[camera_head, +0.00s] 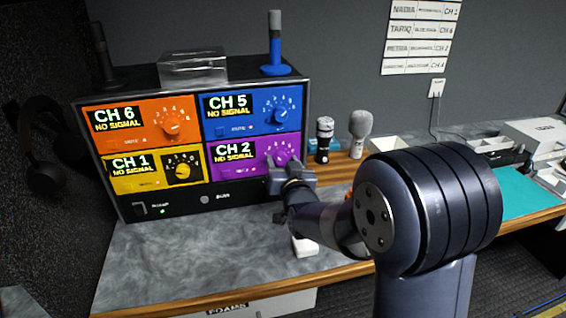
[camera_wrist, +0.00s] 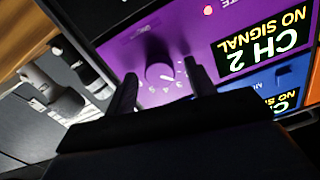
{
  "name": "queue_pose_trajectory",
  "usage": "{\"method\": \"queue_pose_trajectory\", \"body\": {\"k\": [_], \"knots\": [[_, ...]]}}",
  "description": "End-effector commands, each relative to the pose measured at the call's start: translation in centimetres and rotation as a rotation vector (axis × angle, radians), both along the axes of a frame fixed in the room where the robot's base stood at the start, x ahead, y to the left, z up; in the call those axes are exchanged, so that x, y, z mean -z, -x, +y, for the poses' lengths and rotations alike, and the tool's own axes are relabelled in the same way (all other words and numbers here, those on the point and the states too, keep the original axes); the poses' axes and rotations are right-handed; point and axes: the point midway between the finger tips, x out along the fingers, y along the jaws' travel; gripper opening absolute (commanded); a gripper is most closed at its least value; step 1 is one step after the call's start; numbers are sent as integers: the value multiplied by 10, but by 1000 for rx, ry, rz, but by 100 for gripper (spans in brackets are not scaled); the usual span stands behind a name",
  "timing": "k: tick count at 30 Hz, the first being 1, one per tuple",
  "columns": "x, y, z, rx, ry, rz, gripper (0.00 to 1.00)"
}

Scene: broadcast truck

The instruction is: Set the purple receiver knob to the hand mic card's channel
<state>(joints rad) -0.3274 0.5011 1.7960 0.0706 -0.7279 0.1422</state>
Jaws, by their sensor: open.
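The purple receiver (camera_head: 226,173) is the lower right panel of the rack, and its display reads CH 2, NO SIGNAL. Its knob (camera_head: 280,157) shows just above my gripper (camera_head: 277,182) in the head view. In the wrist view my gripper (camera_wrist: 160,70) is open, with one finger on each side of the purple knob (camera_wrist: 160,73); contact is not clear. Wall cards (camera_head: 421,37) hang at the upper right. The top one reads NADIA, CH 1; the third ends in CH 2 and the bottom in CH 4. Their middle words are too small to read.
Orange (camera_head: 140,125), blue (camera_head: 252,110) and yellow (camera_head: 147,172) receivers read CH 6, CH 5 and CH 1. A dark microphone (camera_head: 324,138) and a grey one (camera_head: 360,132) stand right of the rack. A small white object (camera_head: 304,246) lies on the counter below my gripper.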

Motion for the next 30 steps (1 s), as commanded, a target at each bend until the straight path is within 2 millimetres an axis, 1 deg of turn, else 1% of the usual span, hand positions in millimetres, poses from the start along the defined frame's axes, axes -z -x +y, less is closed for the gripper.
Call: {"method": "queue_pose_trajectory", "body": {"k": [4, 20, 26, 30], "knots": [[0, 0, 0, 0, 0, 0, 51], [0, 0, 0, 0, 0, 0, 8], [1, 0, 0, 0, -12, 3, 8], [3, 0, 0, 0, -49, 12, 8]]}}
